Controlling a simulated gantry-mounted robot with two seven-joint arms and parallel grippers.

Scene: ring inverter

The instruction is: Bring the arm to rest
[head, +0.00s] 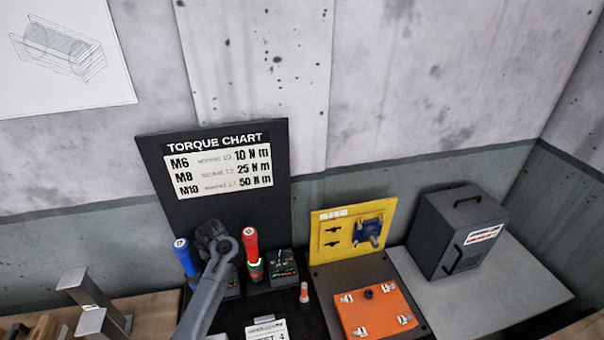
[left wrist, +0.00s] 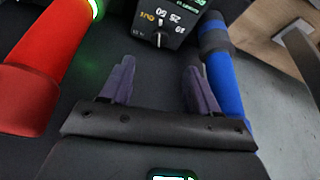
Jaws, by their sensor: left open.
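My left arm reaches up from the bottom of the head view, and its left gripper (head: 213,236) is between a blue-handled tool (head: 185,256) and a red-handled tool (head: 251,247). In the left wrist view the two fingers of the gripper (left wrist: 160,82) are apart with nothing between them. The red tool (left wrist: 38,70) is on the left there, clear of the fingers. The blue tool (left wrist: 222,80) runs close beside the right finger; I cannot tell whether they touch. My right gripper is not in view.
A dial box (left wrist: 167,20) lies beyond the fingers. A torque chart (head: 218,175) stands behind the tools. To the right are a yellow panel (head: 330,240), an orange plate (head: 370,312) with clamps and a dark case (head: 457,232). Metal blocks (head: 90,300) stand at left.

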